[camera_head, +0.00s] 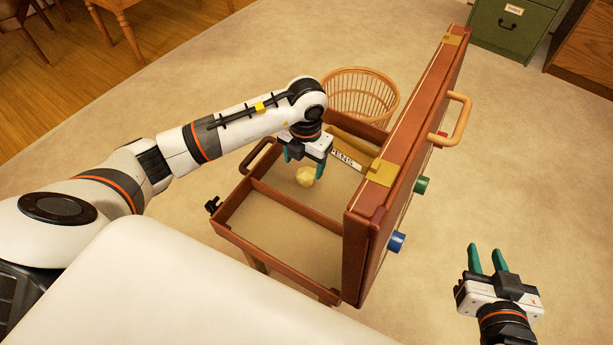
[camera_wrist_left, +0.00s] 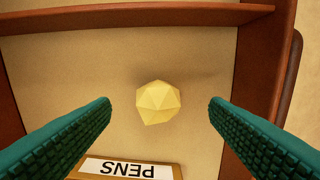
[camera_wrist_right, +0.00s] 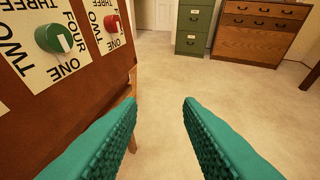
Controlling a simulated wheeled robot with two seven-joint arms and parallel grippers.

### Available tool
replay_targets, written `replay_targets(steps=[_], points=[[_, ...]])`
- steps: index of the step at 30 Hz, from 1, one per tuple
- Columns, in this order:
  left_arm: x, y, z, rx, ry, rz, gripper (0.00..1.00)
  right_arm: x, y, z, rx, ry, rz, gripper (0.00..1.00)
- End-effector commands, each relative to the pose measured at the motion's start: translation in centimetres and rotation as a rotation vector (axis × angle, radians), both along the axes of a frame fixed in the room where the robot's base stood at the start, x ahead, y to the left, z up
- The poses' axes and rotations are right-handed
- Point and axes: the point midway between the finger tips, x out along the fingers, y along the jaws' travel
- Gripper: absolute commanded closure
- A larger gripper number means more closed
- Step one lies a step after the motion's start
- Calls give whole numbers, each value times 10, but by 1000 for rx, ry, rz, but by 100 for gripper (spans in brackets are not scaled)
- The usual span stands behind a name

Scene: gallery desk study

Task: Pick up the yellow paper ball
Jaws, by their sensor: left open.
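The yellow paper ball (camera_head: 306,176) is a small faceted ball lying in a compartment of the open wooden case (camera_head: 286,201). In the left wrist view the ball (camera_wrist_left: 158,102) sits on the tan compartment floor, centred between and beyond my fingertips. My left gripper (camera_head: 306,156) is open above the ball, pointing down, with nothing between its fingers; its fingers do not appear to touch the ball. My right gripper (camera_head: 488,259) is open and empty, to the right of the case, away from the ball.
A box labelled PENS (camera_wrist_left: 127,169) lies beside the ball. The case's upright panel (camera_head: 405,160) carries a handle and coloured knobs, standing between my two grippers. A wicker basket (camera_head: 361,93) stands behind the case. A green cabinet (camera_head: 513,28) is at the back right.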

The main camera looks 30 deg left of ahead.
Motion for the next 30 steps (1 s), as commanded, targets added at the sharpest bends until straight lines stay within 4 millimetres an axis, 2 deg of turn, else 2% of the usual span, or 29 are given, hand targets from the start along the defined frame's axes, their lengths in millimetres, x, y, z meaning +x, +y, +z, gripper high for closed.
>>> replay_targets(steps=[5,16,20,26,27,30], points=[[1,-1,-10,-2,1,1,30,6,4,10,18,-77,6,67],[6,-1,-49,-2,0,1,30,21,16,65,108,-434,28,67],[7,-1,-53,-1,0,0,30,21,17,74,120,-481,30,67],[7,-1,-53,-1,-1,0,30,21,17,75,122,-486,31,67],[7,-1,-53,-1,-1,0,32,21,17,75,122,-486,31,67],[7,-1,-53,-1,-1,0,48,21,17,75,122,-485,31,67]])
